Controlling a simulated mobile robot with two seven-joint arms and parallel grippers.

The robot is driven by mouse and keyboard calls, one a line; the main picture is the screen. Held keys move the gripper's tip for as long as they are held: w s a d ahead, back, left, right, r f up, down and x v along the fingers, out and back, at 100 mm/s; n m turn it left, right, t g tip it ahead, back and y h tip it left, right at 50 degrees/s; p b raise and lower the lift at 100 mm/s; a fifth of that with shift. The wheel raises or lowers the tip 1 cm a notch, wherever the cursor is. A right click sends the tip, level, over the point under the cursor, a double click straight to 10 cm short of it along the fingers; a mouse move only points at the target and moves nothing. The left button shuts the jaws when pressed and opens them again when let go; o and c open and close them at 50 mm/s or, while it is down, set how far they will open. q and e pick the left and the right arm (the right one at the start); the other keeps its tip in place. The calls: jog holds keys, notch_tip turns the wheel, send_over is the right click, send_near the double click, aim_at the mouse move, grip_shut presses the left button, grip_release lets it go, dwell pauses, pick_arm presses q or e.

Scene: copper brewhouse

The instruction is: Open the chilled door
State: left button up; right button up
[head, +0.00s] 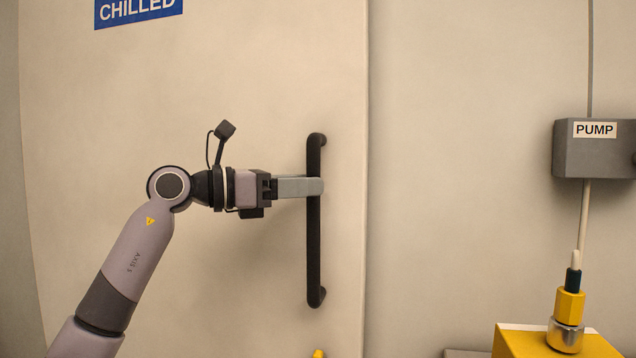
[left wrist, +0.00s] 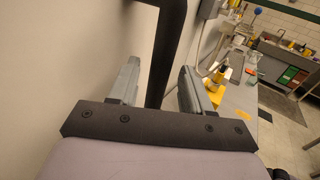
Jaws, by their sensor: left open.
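The chilled door (head: 230,270) is a cream panel with a blue CHILLED sign (head: 138,9) at its top. Its right edge lies flush beside the wall, and it looks shut. A black vertical bar handle (head: 314,250) stands near that edge. My left gripper (head: 318,187) is at the upper part of the handle, reaching in from the left. In the left wrist view the handle (left wrist: 166,50) passes between the two open fingers (left wrist: 158,85), with a gap to the right finger. My right gripper is in neither view.
A grey PUMP box (head: 594,150) is on the wall at right, with a cable. Below it is a yellow thing (head: 540,343) with a yellow and metal fitting (head: 567,310). The left wrist view shows a cluttered counter (left wrist: 238,98) beyond the handle and open floor (left wrist: 285,130).

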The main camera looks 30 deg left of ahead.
pick_arm(q)
jog(key=shift+x, duration=1.25)
grip_shut()
jog(key=shift+s, duration=0.1)
